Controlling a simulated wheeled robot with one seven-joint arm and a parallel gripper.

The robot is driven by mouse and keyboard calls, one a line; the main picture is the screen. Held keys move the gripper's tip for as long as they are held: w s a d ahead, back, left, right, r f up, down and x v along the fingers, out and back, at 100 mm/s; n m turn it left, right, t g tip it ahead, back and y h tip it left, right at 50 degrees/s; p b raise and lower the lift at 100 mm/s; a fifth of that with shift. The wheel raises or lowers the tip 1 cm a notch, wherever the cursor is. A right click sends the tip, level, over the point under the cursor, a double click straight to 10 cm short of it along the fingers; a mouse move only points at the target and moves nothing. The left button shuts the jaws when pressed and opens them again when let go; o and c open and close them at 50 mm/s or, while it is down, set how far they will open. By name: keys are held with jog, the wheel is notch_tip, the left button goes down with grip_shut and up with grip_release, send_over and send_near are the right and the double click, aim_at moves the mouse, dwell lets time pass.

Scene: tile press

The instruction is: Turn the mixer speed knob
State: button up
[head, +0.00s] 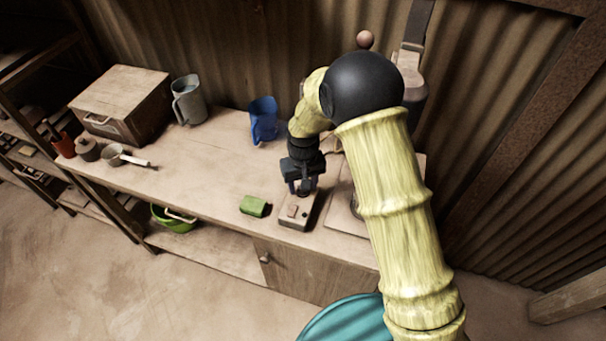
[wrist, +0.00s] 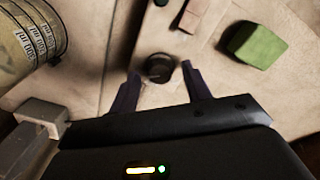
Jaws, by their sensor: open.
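The speed knob (wrist: 159,67) is a round dark knob on a pale control box (wrist: 150,28), seen in the wrist view. My gripper (head: 303,190) points down over the rear end of this box. Its jaws are open, with one finger on each side of the knob in the wrist view (wrist: 161,70). I cannot tell whether either finger touches it. In the head view my gripper hides the knob.
A green block (head: 254,206) lies left of the box, close by. A blue jug (head: 263,119) stands farther back. A cylinder with printed markings (wrist: 30,42) is at the wrist view's left. My arm covers much of the bench's right side. The bench's middle left is clear.

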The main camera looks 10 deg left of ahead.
notch_tip(320, 180, up, 17)
jog(key=b, duration=0.2)
jog(key=shift+r, duration=0.15)
dwell(0.7)
